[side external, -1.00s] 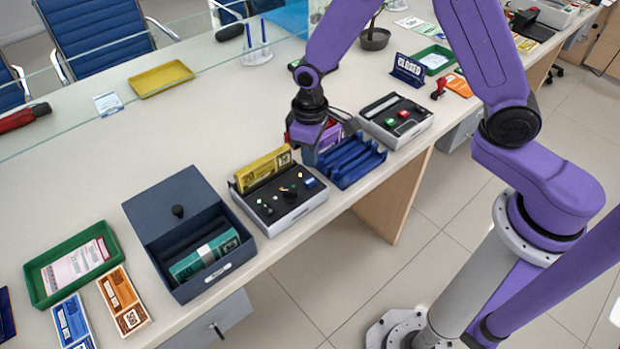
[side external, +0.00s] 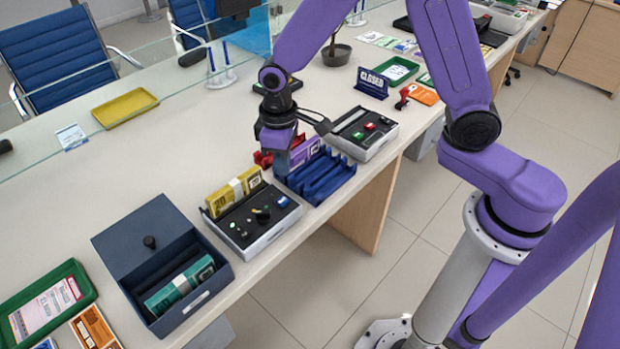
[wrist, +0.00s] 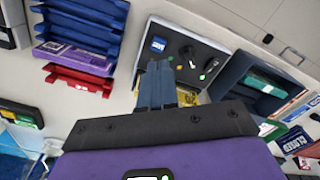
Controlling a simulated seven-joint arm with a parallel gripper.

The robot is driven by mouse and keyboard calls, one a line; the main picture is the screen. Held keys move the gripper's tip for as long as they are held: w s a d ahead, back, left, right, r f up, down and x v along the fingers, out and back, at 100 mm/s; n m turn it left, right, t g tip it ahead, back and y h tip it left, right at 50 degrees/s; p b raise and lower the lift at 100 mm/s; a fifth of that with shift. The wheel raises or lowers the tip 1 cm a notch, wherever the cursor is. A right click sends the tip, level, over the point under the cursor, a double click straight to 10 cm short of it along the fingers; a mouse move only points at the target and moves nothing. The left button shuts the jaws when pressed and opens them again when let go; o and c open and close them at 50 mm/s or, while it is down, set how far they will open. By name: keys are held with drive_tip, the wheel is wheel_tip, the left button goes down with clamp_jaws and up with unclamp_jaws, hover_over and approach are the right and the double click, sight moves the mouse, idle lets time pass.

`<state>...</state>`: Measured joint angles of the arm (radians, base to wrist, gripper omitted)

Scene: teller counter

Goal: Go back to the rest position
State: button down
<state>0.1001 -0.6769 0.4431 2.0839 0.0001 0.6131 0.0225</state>
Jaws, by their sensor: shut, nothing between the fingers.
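My gripper (side external: 281,170) is shut and empty, pointing down over the counter just left of the blue slotted rack (side external: 322,186). In the wrist view its closed fingers (wrist: 160,84) stand in front of the yellow banknote bundle (wrist: 193,97), hiding part of it. Purple notes (side external: 304,153) and a red bundle (side external: 263,159) are close behind the gripper in the side view. Whether the fingertips touch anything there is not clear. The yellow bundle (side external: 234,191) stands at the back of the nearer grey-and-black tray (side external: 262,240).
An open dark-blue box (side external: 206,305) holds a banded green bundle (side external: 180,287). Another black-topped tray (side external: 355,151) lies right of the rack. The counter's middle left is clear.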

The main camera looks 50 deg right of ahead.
drive_tip(key=s+d+r+n, duration=0.2)
drive_tip(key=s+d+r, duration=0.1)
drive_tip(key=s, duration=0.5)
drive_tip(key=s+d+r+n, duration=0.2)
drive_tip(key=s+d+r, duration=0.2)
drive_tip(key=s, duration=0.4)
drive_tip(key=s+d+r+n, duration=0.2)
drive_tip(key=s+d+r, duration=0.1)
drive_tip(key=s, duration=0.5)
drive_tip(key=shift+s+d+r, duration=0.15)
drive_tip(key=shift+d, duration=0.4)
